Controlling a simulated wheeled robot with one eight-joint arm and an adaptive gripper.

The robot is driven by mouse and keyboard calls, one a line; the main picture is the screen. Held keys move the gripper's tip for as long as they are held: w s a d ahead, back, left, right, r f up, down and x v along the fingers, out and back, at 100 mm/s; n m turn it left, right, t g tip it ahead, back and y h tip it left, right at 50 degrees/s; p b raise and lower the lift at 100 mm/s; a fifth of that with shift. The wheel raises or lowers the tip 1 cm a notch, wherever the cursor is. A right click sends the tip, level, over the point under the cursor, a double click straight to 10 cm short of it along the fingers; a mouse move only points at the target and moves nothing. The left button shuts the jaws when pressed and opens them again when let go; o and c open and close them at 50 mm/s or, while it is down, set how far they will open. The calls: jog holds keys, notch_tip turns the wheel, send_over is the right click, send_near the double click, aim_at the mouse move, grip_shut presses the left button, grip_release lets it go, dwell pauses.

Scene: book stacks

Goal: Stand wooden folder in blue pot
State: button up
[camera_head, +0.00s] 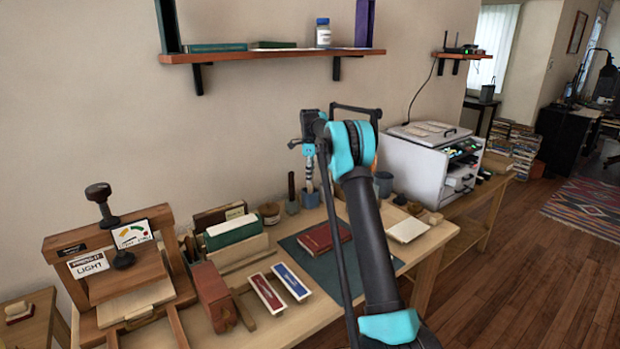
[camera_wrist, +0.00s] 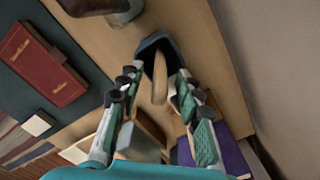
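The blue pot (camera_head: 310,199) stands near the back of the workbench. In the wrist view it is the dark blue pot (camera_wrist: 155,42) ahead of my fingers. The pale wooden folder (camera_wrist: 160,78) stands in it, tilted, its upper end sticking out towards the wrist camera. It also shows in the head view (camera_head: 309,178) below my gripper. My gripper (camera_head: 309,148) is above the pot, pointing down. In the wrist view, my gripper (camera_wrist: 157,84) has its fingers apart on both sides of the folder, with visible gaps. The folder's lower end is hidden inside the pot.
A dark-handled tool in a small holder (camera_head: 291,206) stands close left of the pot. A red book (camera_head: 324,237) lies on a dark mat in front. A grey pot (camera_head: 383,185) and a white printer (camera_head: 432,160) stand to the right. A shelf (camera_head: 270,56) hangs above.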

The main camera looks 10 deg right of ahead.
notch_tip(320, 180, up, 12)
jog(key=shift+f, duration=0.25)
dwell(0.6)
jog(key=shift+s, duration=0.1)
